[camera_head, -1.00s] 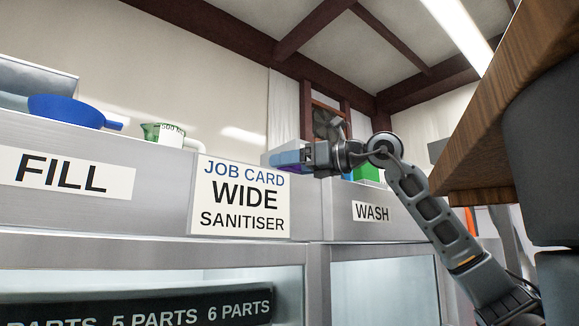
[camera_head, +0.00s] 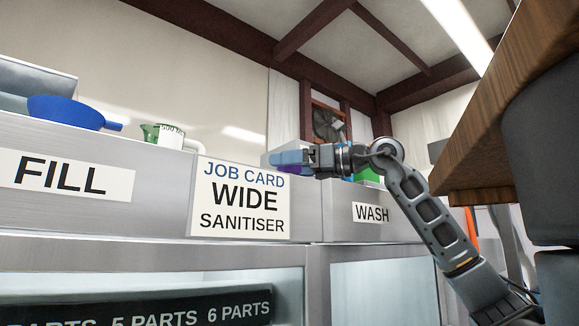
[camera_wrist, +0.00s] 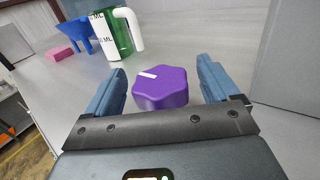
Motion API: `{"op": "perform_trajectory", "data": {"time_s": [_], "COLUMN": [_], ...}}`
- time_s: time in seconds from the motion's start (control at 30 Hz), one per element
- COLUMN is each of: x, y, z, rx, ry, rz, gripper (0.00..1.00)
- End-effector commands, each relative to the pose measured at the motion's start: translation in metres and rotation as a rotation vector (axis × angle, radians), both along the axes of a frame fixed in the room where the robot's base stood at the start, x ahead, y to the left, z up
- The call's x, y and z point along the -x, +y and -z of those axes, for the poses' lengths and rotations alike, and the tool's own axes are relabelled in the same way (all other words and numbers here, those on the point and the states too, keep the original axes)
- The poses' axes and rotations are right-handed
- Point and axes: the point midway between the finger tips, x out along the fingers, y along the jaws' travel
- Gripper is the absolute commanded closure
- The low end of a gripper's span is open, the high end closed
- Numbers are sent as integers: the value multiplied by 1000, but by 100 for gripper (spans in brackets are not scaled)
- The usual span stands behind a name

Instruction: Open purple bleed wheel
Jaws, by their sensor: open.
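The purple bleed wheel (camera_wrist: 162,90) is a lobed knob with a white mark on its top, pointing to the upper left. In the wrist view it sits between the two open blue-grey fingers of my gripper (camera_wrist: 160,88), with a gap on each side. In the head view my gripper (camera_head: 292,158) reaches left above the counter, and a bit of the purple wheel (camera_head: 290,157) shows at its fingers. The lower part of the wheel is hidden in the head view.
A green measuring jug (camera_wrist: 119,35) with a white handle stands beyond the wheel, beside a blue funnel (camera_wrist: 77,32) and a pink block (camera_wrist: 59,53). A job card (camera_head: 241,197) reads "WIDE SANITISER". A wooden edge (camera_head: 500,120) hangs at the right.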

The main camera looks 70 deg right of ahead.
Motion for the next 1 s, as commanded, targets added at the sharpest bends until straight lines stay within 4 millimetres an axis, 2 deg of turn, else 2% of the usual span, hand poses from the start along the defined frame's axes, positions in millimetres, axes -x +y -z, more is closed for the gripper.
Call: {"op": "perform_trajectory", "data": {"time_s": [0.17, 0.6, 0.73, 1.0], "x": [7, 70, 77, 78], "y": [-1, -4, -5, -4], "z": [1, 1, 1, 0], "rx": [1, 0, 0, 0], "ry": [0, 0, 0, 0], "rz": [3, 2, 1, 0], "gripper": [12, 12, 12, 12]}}
